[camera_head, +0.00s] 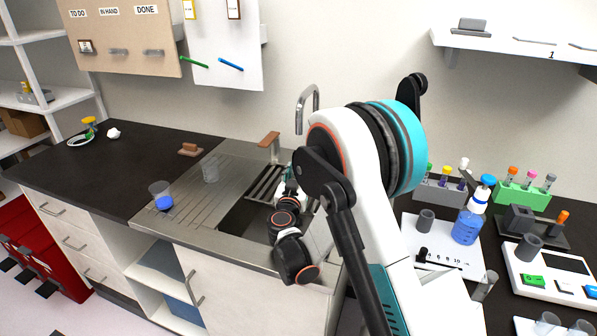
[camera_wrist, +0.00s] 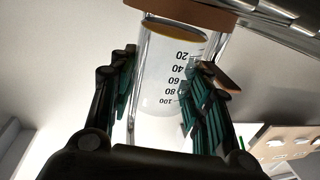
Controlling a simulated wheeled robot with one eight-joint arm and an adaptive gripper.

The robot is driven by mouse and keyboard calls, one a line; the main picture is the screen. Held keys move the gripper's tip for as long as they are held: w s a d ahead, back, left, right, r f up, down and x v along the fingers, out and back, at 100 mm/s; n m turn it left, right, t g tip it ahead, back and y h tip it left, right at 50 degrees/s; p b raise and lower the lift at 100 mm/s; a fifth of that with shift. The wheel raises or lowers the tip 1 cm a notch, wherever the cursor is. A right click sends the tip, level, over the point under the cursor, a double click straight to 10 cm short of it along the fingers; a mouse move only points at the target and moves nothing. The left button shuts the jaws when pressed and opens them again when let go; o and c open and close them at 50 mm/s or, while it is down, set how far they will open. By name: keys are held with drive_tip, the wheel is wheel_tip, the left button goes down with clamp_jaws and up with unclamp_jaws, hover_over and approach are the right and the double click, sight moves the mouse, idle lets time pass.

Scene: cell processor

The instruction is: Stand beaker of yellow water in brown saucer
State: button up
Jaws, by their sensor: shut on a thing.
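The clear beaker (camera_wrist: 165,95) with printed graduations and a little yellow water (camera_wrist: 178,30) in it is between the fingers of my gripper (camera_wrist: 168,72) in the wrist view. The fingers are shut on its sides. The brown saucer (camera_wrist: 195,13) shows at the top edge of the wrist view, at the beaker's base end. I cannot tell whether the base touches it. In the head view my gripper (camera_head: 290,178) is over the sink area, partly behind my arm, and the held beaker and the saucer are not clearly visible there.
A beaker of blue water (camera_head: 162,197) and an empty beaker (camera_head: 210,169) stand on the ribbed steel drainer (camera_head: 182,193) left of my gripper. The tap (camera_head: 304,100) rises behind. A blue-capped bottle (camera_head: 468,222) and tube racks crowd the right counter. The dark left counter (camera_head: 135,150) is mostly clear.

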drive_tip(key=shift+f+b, duration=0.7)
idle(0.5)
drive_tip(key=o, duration=1.6)
drive_tip(key=shift+v, duration=3.8)
